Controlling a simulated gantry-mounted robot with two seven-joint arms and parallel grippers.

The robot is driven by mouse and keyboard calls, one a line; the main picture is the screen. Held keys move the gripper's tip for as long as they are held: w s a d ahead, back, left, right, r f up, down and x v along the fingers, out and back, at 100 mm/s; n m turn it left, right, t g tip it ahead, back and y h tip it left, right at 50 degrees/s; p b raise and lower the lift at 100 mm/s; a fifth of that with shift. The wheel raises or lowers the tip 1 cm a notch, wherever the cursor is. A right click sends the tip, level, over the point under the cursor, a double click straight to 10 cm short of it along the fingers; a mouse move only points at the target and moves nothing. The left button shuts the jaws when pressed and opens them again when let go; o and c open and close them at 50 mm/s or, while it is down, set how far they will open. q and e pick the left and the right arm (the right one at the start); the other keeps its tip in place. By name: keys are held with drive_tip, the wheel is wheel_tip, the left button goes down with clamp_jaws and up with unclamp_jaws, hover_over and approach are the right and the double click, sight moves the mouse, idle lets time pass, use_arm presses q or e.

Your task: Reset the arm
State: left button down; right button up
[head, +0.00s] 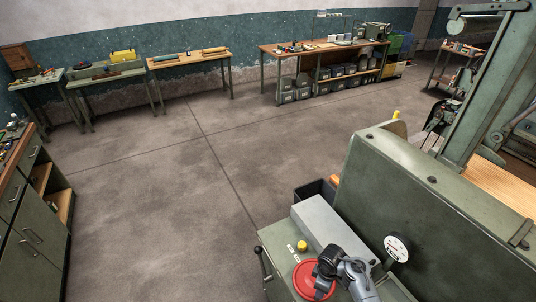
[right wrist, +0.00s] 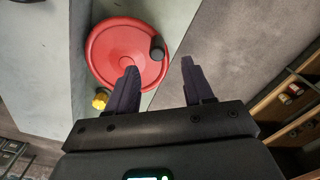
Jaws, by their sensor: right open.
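A red handwheel (head: 307,283) sits on top of the green machine cabinet (head: 280,242) at the lower middle of the head view. My right gripper (head: 325,264) is over it and hides part of it. In the right wrist view the handwheel (right wrist: 112,50) lies beyond the fingers, with a dark knob (right wrist: 157,48) near its rim. My right gripper (right wrist: 159,66) is open, and nothing is held between its fingers. I cannot tell whether a finger touches the wheel. My left gripper is not in view.
A yellow button (head: 302,246) is beside the wheel, and a lever (head: 265,262) is on the cabinet's left side. A large green machine (head: 430,205) with a gauge (head: 397,249) stands right. The concrete floor (head: 160,190) is clear. Workbenches line the back wall.

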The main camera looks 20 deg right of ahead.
drive_tip(key=s+a+f+g+p, duration=0.1)
drive_tip(key=s+f, duration=0.2)
drive_tip(key=s, duration=0.8)
drive_tip(key=s+a+f+g+p, duration=0.1)
drive_tip(key=s+f, duration=0.2)
drive_tip(key=s, duration=0.9)
drive_tip(key=s+a+r+m+t+p, duration=0.15)
drive_tip(key=s+a+r, duration=0.25)
drive_tip(key=r, duration=0.5)
drive_tip(key=w+a+r+m+t, duration=0.1)
drive_tip(key=r+m+t, duration=0.1)
drive_tip(key=r, duration=0.6)
drive_tip(key=w+r+m+t, duration=0.2)
drive_tip(key=r+m, duration=0.1)
drive_tip(key=r, duration=0.5)
drive_tip(key=shift+w+a+r+m, duration=0.15)
drive_tip(key=shift+a+r+m, duration=0.2)
drive_tip(key=shift+r, duration=0.05)
